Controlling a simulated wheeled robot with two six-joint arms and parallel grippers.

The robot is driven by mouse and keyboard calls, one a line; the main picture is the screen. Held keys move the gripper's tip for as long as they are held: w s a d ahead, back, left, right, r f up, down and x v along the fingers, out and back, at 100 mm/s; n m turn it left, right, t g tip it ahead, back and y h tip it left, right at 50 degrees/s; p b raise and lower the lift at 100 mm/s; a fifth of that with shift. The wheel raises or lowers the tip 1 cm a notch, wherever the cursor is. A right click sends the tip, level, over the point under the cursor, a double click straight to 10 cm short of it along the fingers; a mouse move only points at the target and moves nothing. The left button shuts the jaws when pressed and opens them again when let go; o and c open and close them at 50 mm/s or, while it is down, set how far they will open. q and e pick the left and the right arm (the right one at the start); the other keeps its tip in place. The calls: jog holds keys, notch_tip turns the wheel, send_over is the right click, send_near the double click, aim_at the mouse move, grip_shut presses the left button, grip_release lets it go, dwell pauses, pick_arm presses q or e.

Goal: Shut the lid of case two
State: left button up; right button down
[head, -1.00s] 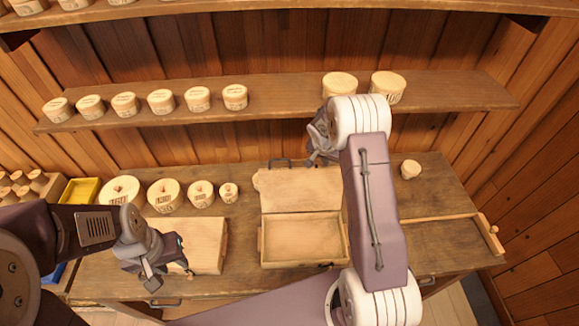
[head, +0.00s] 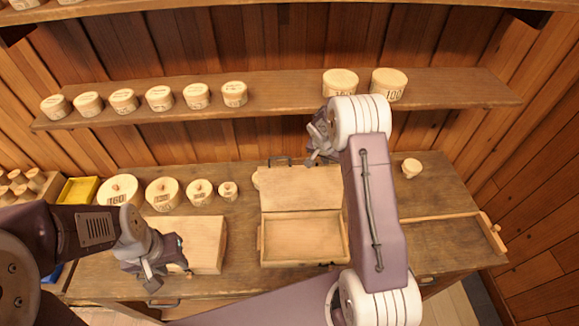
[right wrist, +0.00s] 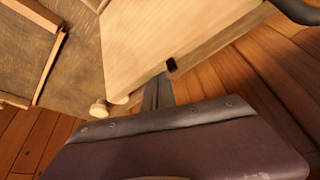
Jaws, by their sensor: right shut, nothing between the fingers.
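An open wooden case (head: 262,245) stands at the middle of the table, its shallow inside empty. Its lid (head: 300,187) is raised at the back, with a dark handle (head: 280,161) at its top edge. No number shows on it. My right gripper (head: 315,160) is behind the lid's upper right, partly hidden by my arm. In the right wrist view its narrow shut fingers (right wrist: 158,92) are close to the edge of a pale panel (right wrist: 185,30), apparently the lid; I cannot tell whether they touch. My left gripper (head: 172,275) hangs by the closed case at left; its finger gap is unclear.
A closed pale case (head: 205,240) lies left of the open one. Several lidded round boxes (head: 163,194) line the table's back left, near a yellow tray (head: 78,190). A small spool (head: 411,168) stands at right, behind a flat tray (head: 490,232). A shelf (head: 285,108) crosses above.

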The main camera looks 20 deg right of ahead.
aim_at(327, 174)
jog(key=shift+f+b, duration=1.25)
jog(key=shift+b, duration=0.1)
jog(key=shift+s+a+b, duration=0.2)
jog(key=shift+s+b, duration=0.5)
jog(key=shift+s+a+b, duration=0.2)
jog(key=shift+s+b, duration=0.45)
jog(key=shift+s, duration=0.1)
jog(key=shift+s+a+b, duration=0.2)
jog(key=shift+s+b, duration=0.5)
jog(key=shift+s+a+b, duration=0.25)
jog(key=shift+s+b, duration=0.45)
jog(key=shift+s, duration=0.2)
jog(key=shift+s+a+b, duration=0.25)
jog(key=shift+s+b, duration=0.4)
jog(key=shift+s, duration=0.25)
jog(key=shift+r, duration=0.1)
notch_tip(327, 174, up, 8)
jog(key=p, duration=0.6)
